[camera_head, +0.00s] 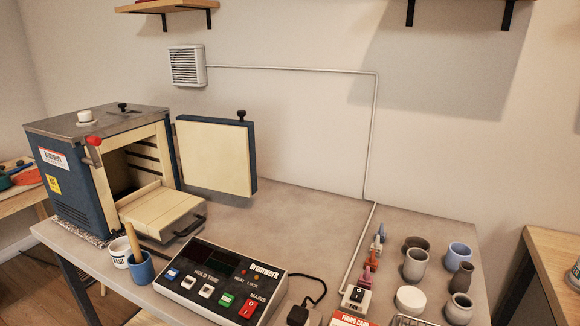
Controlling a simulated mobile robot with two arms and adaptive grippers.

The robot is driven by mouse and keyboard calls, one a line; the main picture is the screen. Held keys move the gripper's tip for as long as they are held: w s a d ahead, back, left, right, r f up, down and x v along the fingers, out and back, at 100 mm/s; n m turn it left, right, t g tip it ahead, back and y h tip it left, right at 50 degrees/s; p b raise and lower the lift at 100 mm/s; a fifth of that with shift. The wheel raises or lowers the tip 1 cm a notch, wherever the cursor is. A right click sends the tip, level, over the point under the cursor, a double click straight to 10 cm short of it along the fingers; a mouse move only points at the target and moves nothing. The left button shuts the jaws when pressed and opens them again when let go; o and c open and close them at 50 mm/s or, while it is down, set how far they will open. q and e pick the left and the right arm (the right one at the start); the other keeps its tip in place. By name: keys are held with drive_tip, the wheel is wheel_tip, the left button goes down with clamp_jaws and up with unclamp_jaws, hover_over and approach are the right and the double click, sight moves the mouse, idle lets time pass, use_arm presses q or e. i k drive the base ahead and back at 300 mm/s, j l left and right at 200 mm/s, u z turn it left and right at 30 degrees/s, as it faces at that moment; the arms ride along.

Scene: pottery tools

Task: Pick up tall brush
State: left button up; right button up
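A tall tan stick, which looks like the handle of the tall brush (132,239), stands tilted in a small blue cup (141,270) at the front left of the grey table. Its lower end is hidden inside the cup. A white cup with dark lettering (118,254) stands right beside the blue one, to its left and slightly behind. Neither of my grippers is in view, so their opening and any hold cannot be seen.
An open kiln (75,195) with its door swung right (215,157) and a pulled-out tray (165,210) stands behind the cups. A control box (222,280) lies to their right. Several pots (415,265) stand at the right. The table's back middle (310,215) is clear.

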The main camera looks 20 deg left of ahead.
sight(133, 242)
drive_tip(key=u, duration=1.45)
